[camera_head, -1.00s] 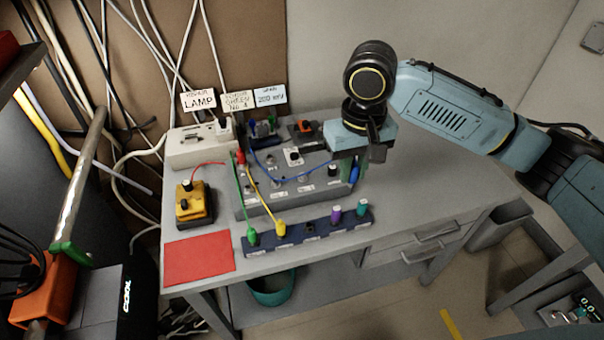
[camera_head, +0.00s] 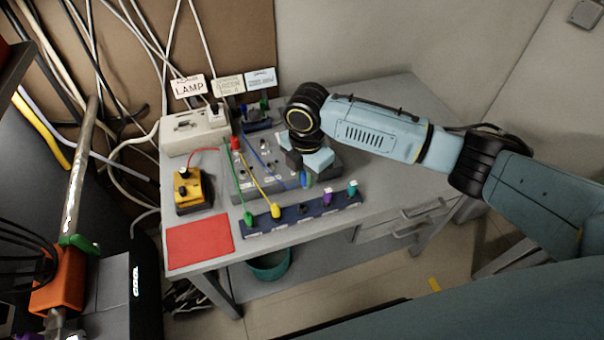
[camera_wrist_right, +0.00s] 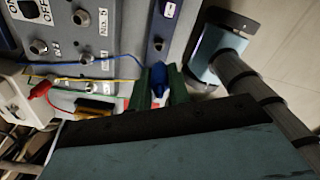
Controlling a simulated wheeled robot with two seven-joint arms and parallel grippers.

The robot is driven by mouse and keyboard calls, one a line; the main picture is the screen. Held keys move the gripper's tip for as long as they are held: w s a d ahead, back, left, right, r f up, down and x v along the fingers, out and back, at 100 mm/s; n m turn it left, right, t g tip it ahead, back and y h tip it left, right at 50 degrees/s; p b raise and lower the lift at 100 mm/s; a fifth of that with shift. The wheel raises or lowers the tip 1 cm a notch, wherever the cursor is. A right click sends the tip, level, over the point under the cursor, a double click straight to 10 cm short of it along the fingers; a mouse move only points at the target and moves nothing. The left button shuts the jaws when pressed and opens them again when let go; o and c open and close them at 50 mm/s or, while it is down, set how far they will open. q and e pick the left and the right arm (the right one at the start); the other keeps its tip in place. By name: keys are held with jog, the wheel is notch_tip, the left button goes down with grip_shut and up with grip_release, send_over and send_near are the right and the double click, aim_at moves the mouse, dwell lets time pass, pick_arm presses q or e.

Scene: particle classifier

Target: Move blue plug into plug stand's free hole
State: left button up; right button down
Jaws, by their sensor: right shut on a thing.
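My right gripper (camera_head: 307,176) is shut on the blue plug (camera_head: 306,181), just above the front part of the grey control box. In the right wrist view the blue plug (camera_wrist_right: 159,78) is between the two green fingers of my right gripper (camera_wrist_right: 158,92). The dark blue plug stand (camera_head: 261,228) lies along the front of the table. It holds a green, a yellow, a purple and a teal plug, with an empty hole (camera_head: 303,210) between the yellow and purple ones. The blue plug appears apart from the stand. My left gripper is not in view.
The control box (camera_head: 240,183) stands behind the stand, with blue, yellow and green wires across it. A yellow box (camera_head: 194,192) and a red mat (camera_head: 200,241) lie at left. The table's right side is clear.

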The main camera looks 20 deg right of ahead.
jog(key=n, duration=0.1)
jog(key=f+n, duration=0.1)
jog(key=shift+a+n, duration=0.35)
jog(key=shift+n, duration=0.05)
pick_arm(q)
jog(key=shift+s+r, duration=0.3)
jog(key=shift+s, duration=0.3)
pick_arm(e)
jog(key=shift+a+f+n, duration=0.1)
jog(key=shift+f+n, duration=0.15)
jog(key=shift+n, duration=0.25)
pick_arm(q)
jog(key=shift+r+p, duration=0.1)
jog(key=shift+p, duration=0.2)
